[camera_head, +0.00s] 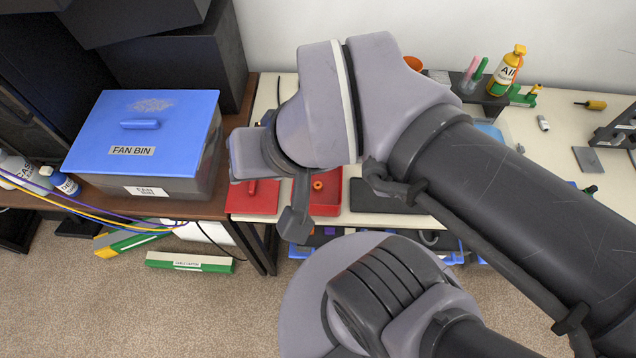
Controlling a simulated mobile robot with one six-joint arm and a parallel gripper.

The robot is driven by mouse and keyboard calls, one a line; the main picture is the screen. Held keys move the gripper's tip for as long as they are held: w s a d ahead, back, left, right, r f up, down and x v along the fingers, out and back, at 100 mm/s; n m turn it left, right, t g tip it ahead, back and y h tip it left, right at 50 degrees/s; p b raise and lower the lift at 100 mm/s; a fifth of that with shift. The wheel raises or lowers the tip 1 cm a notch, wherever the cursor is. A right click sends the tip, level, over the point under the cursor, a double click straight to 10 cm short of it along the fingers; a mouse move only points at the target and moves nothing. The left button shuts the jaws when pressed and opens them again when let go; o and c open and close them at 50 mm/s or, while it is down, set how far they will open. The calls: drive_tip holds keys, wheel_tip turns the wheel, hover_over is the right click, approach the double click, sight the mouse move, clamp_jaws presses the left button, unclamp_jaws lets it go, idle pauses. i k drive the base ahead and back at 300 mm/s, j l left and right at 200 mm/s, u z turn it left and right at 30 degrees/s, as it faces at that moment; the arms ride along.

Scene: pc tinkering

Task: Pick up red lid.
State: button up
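The red lid (262,198) is a flat red piece with a small raised handle. It lies at the left end of the light worktop, beside the brown table. An open red box (326,197) with a small orange item inside stands just right of it. My arm comes in from the right, and my gripper (294,221) hangs over the front edge between the lid and the box. One dark finger shows. The other finger is hidden, so I cannot tell its opening. My wrist covers part of the lid's surroundings, and I cannot tell whether anything touches the lid.
A blue-lidded fan bin (143,135) stands on the brown table at left, with cables along the table's front. A glue bottle (506,72) and pen holder are at the back right. A green and white carton (190,262) lies on the floor. The worktop's right side has free room.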

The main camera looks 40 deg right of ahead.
sight(257, 196)
drive_tip(key=i+j+z, duration=0.1)
drive_tip(key=j+z, duration=0.3)
drive_tip(key=j, duration=0.9)
drive_tip(key=k+j+z, duration=0.1)
drive_tip(key=j+z, duration=0.35)
drive_tip(key=j, duration=0.8)
